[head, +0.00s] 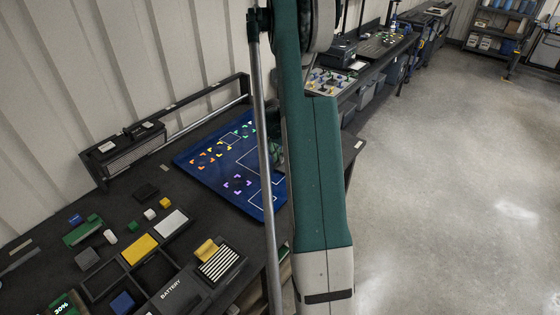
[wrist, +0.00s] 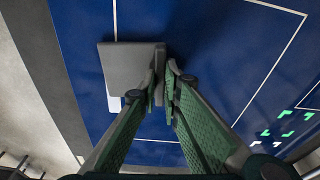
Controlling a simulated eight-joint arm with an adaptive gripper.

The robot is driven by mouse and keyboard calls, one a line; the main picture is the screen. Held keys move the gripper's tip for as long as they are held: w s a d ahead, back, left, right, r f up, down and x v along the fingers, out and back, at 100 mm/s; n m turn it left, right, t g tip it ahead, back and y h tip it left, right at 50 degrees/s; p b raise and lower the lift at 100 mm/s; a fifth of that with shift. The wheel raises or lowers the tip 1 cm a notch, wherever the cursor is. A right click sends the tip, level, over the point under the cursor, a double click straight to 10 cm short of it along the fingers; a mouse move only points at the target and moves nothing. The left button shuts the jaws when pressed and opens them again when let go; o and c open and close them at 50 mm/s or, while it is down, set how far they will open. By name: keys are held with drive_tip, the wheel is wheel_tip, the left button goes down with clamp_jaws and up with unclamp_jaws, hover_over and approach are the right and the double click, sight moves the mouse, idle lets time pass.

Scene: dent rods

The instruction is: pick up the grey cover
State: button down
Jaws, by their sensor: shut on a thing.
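The grey cover (wrist: 125,68) is a flat, plain grey plate in the wrist view, over the blue mat (wrist: 190,30). My gripper (wrist: 165,78) is shut on the cover's right edge, with one green-padded finger on each side. I cannot tell whether the cover touches the mat or hangs above it. In the head view my own arm hides the cover and most of the gripper.
The blue mat (head: 215,175) carries coloured corner marks and white outlines. Left of it on the dark table lie a yellow plate (head: 139,249), a white plate (head: 171,223) and several small blocks. A battery-labelled tray (head: 172,291) stands at the front.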

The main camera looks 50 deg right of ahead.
wheel_tip(320, 180, up, 9)
drive_tip(key=shift+r, duration=0.2)
idle(0.5)
